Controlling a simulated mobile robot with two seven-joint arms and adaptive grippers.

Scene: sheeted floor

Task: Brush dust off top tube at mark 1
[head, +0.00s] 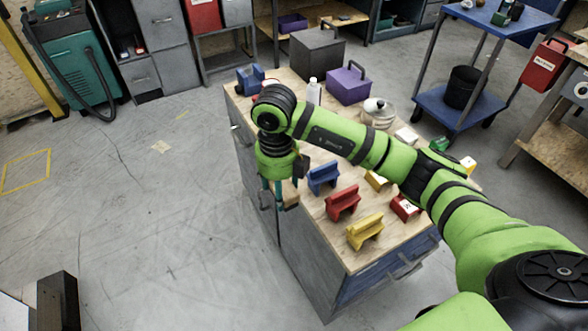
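My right arm comes in from the right and reaches over the workbench (305,250). Its gripper (272,190) points down at the bench's left edge. The fingers are small and partly merge with the bench side behind, so I cannot tell whether they are open or shut. A small brown block-like piece (291,194) shows right beside the fingers; I cannot tell whether it is held. I cannot make out a brush, a top tube, dust or mark 1. My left gripper is not in view.
Blue (323,178), red (343,203) and yellow (365,231) holders stand on the bench. A white bottle (314,92), purple box (348,85) and grey box (317,53) stand behind the arm. A blue cart (486,20) is at back right. The left floor is mostly clear.

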